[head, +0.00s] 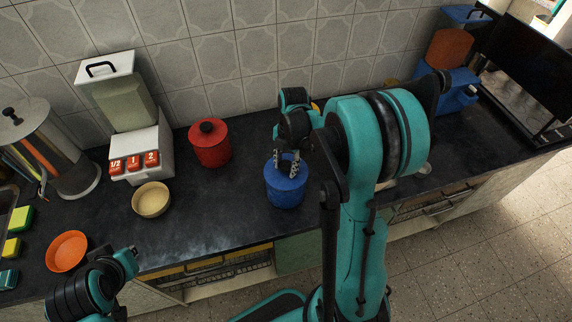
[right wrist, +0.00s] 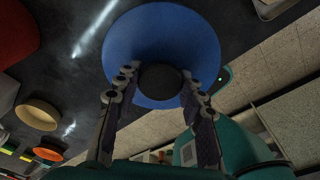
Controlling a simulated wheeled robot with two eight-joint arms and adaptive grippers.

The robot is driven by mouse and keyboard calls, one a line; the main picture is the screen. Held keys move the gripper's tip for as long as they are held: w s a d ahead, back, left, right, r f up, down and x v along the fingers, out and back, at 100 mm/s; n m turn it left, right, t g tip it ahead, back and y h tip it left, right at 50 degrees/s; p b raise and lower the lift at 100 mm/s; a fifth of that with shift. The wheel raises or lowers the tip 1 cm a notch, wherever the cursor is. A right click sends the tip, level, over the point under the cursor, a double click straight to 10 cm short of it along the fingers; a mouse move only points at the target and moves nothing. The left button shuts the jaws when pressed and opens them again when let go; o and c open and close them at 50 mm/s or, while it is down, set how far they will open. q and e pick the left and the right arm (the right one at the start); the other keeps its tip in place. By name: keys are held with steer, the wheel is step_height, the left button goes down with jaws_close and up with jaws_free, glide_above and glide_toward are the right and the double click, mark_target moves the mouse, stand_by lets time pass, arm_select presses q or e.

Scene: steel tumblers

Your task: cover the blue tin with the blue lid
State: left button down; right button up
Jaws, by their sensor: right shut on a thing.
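The blue tin (head: 286,193) stands on the dark counter in the middle of the head view. The blue lid (head: 274,169) shows at the top of the tin, partly hidden by my gripper. In the right wrist view the blue lid (right wrist: 135,40) is a wide disc with a dark round knob (right wrist: 160,82). My right gripper (head: 288,165) is above the tin, shut on the lid's knob, with a finger on each side. I cannot tell whether the lid rests fully on the tin.
A red canister (head: 210,147) stands left of the tin, near the tiled wall. A cream bowl (head: 152,199), an orange bowl (head: 67,251), a white dispenser (head: 150,150) and a steel urn (head: 52,150) are farther left. The counter's front edge is close to the tin.

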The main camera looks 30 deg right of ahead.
steer(key=o, duration=1.3)
steer(key=shift+c, duration=0.2)
step_height(320, 180, up, 12)
steer(key=d, duration=0.1)
steer(key=s+a+f+m+t+b, duration=0.2)
steer(key=s+a+m, duration=0.3)
steer(key=m, duration=0.6)
steer(key=s+a+f+m+t+h+b, duration=0.1)
steer(key=s+a+m+t, duration=0.4)
steer(key=m, duration=0.6)
steer(key=shift+s+a+f+t+b, duration=0.3)
steer(key=shift+s+a+f+b, duration=0.25)
steer(key=shift+a+f+b, duration=0.35)
